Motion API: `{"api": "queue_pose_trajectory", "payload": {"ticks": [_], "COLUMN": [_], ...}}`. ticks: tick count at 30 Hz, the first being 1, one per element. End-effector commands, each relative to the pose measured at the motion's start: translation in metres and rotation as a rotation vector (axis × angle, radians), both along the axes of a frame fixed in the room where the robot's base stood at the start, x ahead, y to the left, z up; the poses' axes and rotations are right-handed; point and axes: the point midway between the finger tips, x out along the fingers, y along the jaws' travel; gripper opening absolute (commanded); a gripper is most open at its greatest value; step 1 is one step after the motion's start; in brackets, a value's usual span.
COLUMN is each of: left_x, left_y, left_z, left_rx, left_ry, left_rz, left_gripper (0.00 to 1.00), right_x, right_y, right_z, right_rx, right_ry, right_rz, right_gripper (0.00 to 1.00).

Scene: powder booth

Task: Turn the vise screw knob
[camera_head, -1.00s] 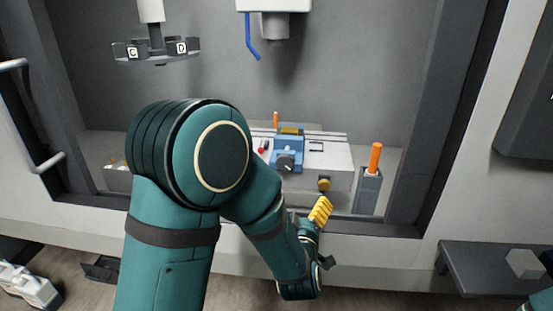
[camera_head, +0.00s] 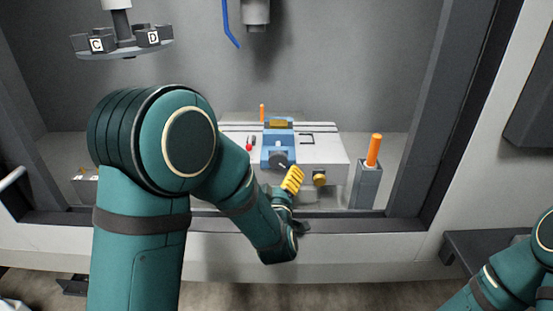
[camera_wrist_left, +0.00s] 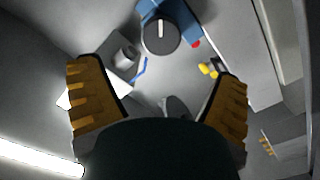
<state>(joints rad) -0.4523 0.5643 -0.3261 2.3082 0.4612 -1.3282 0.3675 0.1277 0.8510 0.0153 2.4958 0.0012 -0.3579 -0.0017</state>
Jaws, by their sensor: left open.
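The blue vise (camera_head: 278,136) stands on the light machine table inside the booth. Its round dark screw knob (camera_head: 279,160) faces me on the vise's front; it also shows in the left wrist view as a grey knob (camera_wrist_left: 160,34) with a pale mark, at top centre. My left gripper (camera_head: 293,178) has yellow ribbed fingers and is just in front of the knob, slightly below and right of it in the head view. In the wrist view its fingers (camera_wrist_left: 157,76) are spread wide with nothing between them; the knob lies beyond the tips. My right gripper is out of view.
A yellow-brown knob (camera_head: 319,178) sits on the table's front, right of my left gripper. An orange-handled tool (camera_head: 373,150) stands in a grey holder (camera_head: 367,187) further right. A lettered carousel (camera_head: 122,45) hangs at upper left. The booth's front sill (camera_head: 360,221) runs below.

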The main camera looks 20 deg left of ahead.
Motion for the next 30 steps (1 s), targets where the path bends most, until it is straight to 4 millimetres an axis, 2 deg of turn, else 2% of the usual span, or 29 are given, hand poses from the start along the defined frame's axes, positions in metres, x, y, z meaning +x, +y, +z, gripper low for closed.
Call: {"api": "queue_pose_trajectory", "payload": {"ticks": [9, 15, 21, 29, 30], "left_x": [0.061, 0.088, 0.1, 0.101, 0.101], "left_y": [0.018, 0.026, 0.029, 0.029, 0.029], "left_z": [-0.001, -0.001, 0.0, 0.0, 0.0], "left_rx": [0.001, 0.001, 0.001, 0.001, 0.001], "left_ry": [-0.001, 0.0, 0.0, 0.001, 0.0], "left_rz": [0.001, 0.001, 0.0, -0.001, 0.0], "left_gripper": [0.91, 0.91, 0.91, 0.91, 0.85], "right_x": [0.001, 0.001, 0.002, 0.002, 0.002], "right_y": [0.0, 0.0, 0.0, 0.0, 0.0], "right_z": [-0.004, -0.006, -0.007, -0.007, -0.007], "right_rx": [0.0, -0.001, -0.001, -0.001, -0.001], "right_ry": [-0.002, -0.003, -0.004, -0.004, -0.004], "right_rz": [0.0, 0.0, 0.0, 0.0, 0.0], "right_gripper": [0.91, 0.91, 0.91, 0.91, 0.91]}}
